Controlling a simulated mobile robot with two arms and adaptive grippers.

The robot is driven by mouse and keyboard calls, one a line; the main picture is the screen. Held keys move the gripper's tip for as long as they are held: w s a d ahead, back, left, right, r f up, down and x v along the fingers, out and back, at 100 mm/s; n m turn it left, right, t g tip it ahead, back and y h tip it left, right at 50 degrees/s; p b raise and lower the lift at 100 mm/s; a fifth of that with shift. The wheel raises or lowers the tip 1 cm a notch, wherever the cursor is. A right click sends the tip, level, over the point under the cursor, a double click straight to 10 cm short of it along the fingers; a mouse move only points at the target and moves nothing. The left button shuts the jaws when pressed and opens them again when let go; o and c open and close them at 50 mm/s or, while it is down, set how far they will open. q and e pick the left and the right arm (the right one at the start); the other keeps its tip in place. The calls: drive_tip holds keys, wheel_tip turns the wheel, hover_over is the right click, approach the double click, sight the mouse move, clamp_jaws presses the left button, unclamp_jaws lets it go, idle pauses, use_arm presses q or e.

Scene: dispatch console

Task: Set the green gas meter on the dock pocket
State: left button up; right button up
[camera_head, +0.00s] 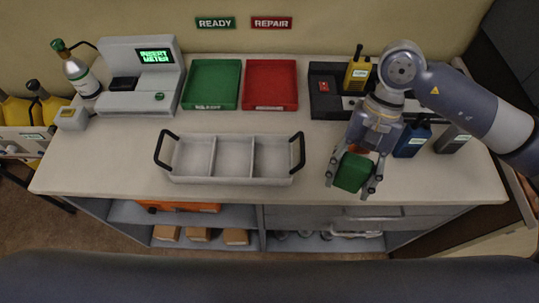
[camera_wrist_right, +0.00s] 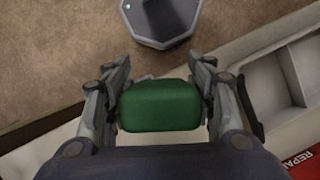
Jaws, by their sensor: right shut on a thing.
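The green gas meter (camera_head: 352,172) is between the fingers of my right gripper (camera_head: 349,187), over the counter's front right part. My right gripper is shut on it, with one finger on each side. The wrist view shows the meter's smooth green body (camera_wrist_right: 160,106) between both fingers; its display face is not visible. The grey dock (camera_head: 112,58) stands at the back left, with a lit green screen reading "INSERT METER". Its dark pocket (camera_head: 124,84) looks empty, far left of the gripper. My left gripper is not in view.
A grey three-compartment tray (camera_head: 233,180) with black handles lies empty between gripper and dock. Green (camera_head: 211,83) and red (camera_head: 270,83) trays stand behind. A yellow meter (camera_head: 357,72), a blue one (camera_head: 412,140) and a grey one (camera_head: 452,139) are near my right arm. A bottle (camera_head: 77,74) stands left of the dock.

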drive_tip(key=s+a+f+m+t+y, duration=0.1)
drive_tip(key=s+a+m+t+y, duration=0.25)
drive_tip(key=s+a+m, duration=0.7)
drive_tip(key=w+d+f+m+p, duration=0.1)
drive_tip(key=w+d, duration=0.1)
drive_tip(key=w, duration=0.4)
drive_tip(key=w+d+f+m+p, duration=0.1)
drive_tip(key=w+d+f+p, duration=0.1)
drive_tip(key=w, duration=0.5)
drive_tip(key=w+d+f+m+p, duration=0.1)
drive_tip(key=w+d+p, duration=0.1)
drive_tip(key=w, duration=0.4)
drive_tip(key=shift+w+d+f+t+h, duration=0.2)
drive_tip(key=shift+d+f+t+h, duration=0.05)
drive_tip(key=shift+d+t+h, duration=0.1)
drive_tip(key=shift+f, duration=0.25)
drive_tip(key=shift+f, duration=0.1)
drive_tip(key=o, duration=0.8)
drive_tip(key=shift+f, duration=0.1)
drive_tip(key=o, duration=0.4)
